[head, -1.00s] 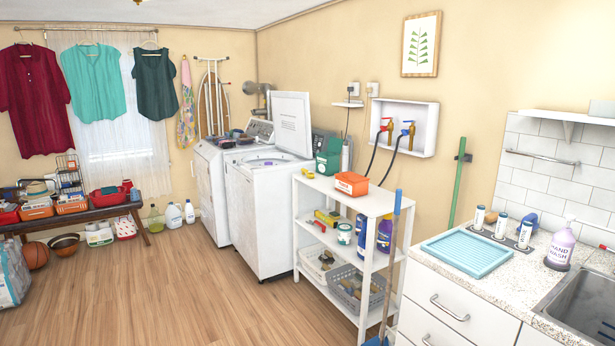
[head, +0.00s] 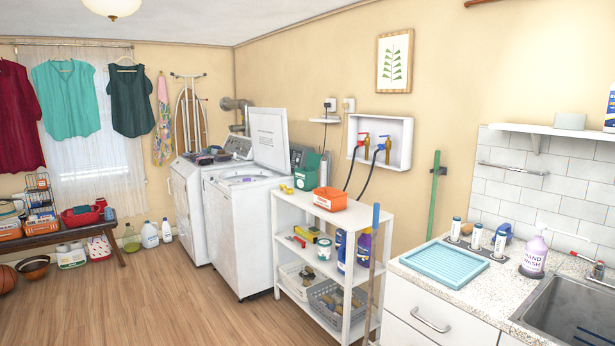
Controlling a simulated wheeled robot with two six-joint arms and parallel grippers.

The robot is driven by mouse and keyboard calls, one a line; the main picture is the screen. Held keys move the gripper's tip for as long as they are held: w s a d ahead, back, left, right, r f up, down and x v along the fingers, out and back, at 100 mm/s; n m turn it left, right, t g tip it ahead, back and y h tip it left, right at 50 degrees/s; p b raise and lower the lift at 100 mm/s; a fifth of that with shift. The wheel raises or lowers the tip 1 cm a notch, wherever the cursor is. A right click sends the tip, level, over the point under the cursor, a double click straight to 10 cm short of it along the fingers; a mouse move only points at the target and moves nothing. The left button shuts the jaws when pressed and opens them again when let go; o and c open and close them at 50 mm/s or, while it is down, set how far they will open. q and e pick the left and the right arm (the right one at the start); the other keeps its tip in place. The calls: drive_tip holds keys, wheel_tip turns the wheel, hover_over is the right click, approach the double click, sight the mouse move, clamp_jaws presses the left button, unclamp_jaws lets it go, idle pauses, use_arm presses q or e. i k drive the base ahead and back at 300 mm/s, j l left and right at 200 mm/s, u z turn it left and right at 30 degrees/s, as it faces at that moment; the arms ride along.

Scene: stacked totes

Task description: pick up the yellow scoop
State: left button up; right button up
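A small yellow object (head: 287,188) lies at the left end of the top of the white shelf unit; it may be the yellow scoop, but it is too small to tell. Another yellow item (head: 308,233) lies on the middle shelf beside a red one, and its shape is also unclear. Neither of my grippers shows in the head view.
The white shelf unit (head: 349,217) stands between the open-lidded washer (head: 236,235) and the counter (head: 412,271). An orange box (head: 330,199) sits on its top. A blue-handled pole (head: 373,245) leans before its right side.

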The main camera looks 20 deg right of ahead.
sight(286, 189)
drive_tip(key=i+l, duration=0.25)
drive_tip(key=i, duration=0.15)
drive_tip(key=i+l, duration=0.25)
drive_tip(key=i, duration=0.2)
drive_tip(key=i+l, duration=0.3)
drive_tip(key=i, duration=0.1)
